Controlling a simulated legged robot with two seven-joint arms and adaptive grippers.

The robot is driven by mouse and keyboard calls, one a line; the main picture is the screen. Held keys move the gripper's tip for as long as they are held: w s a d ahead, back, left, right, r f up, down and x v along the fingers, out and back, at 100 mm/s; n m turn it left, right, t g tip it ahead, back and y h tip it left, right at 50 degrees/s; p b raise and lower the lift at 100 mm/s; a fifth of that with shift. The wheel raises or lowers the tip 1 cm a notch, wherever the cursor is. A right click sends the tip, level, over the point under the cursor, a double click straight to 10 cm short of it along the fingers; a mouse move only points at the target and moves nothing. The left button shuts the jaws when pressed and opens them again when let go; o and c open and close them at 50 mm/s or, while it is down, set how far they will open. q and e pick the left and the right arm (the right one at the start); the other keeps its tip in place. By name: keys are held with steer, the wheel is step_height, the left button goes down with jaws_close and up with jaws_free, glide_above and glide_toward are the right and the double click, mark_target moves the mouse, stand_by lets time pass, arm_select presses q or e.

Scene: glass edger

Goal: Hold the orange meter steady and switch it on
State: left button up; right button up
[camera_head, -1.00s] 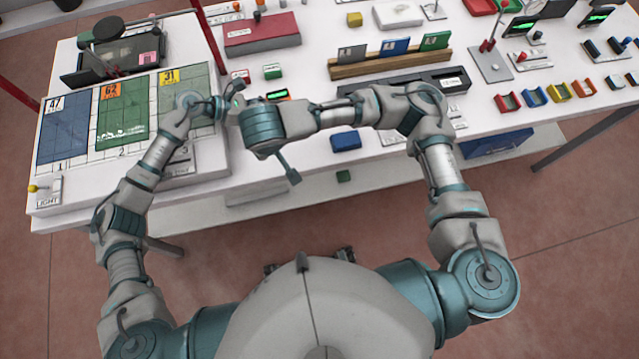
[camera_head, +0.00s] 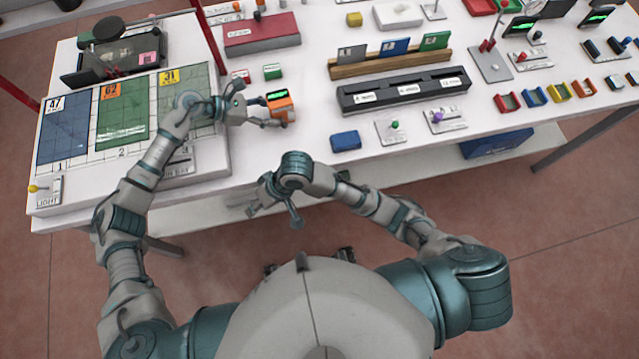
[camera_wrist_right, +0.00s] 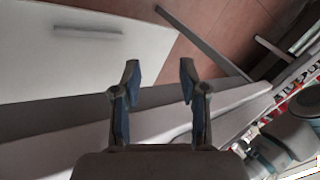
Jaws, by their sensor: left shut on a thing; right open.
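The orange meter (camera_head: 281,106) stands on the white table, right of the numbered panels, with a lit green display on its top. My left gripper (camera_head: 268,112) reaches it from the left and is shut on it. The meter's switch is too small to make out. My right gripper (camera_head: 268,200) is at the table's front edge, below and apart from the meter. In the right wrist view, my right gripper (camera_wrist_right: 158,82) is open with nothing between its fingers.
The panel board (camera_head: 120,122) with blue and green sheets lies at left. A small red block (camera_head: 241,75) and a green block (camera_head: 272,71) sit behind the meter. A black tray (camera_head: 400,93), a blue block (camera_head: 345,141) and small switch plates (camera_head: 393,130) lie to the right.

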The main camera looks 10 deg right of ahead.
steer(key=s+d+f+m+t+h, duration=0.2)
steer(key=s+d+f+m, duration=0.1)
steer(key=d+f, duration=1.2)
step_height(320, 180, down, 4)
steer(key=shift+s+d+f+m+t, duration=0.1)
steer(key=shift+s+d+m+t, duration=0.05)
steer(key=shift+s+m+t, duration=0.2)
arm_select(q)
steer(key=o, duration=0.9)
steer(key=v, duration=1.2)
steer(key=shift+a+f, duration=0.1)
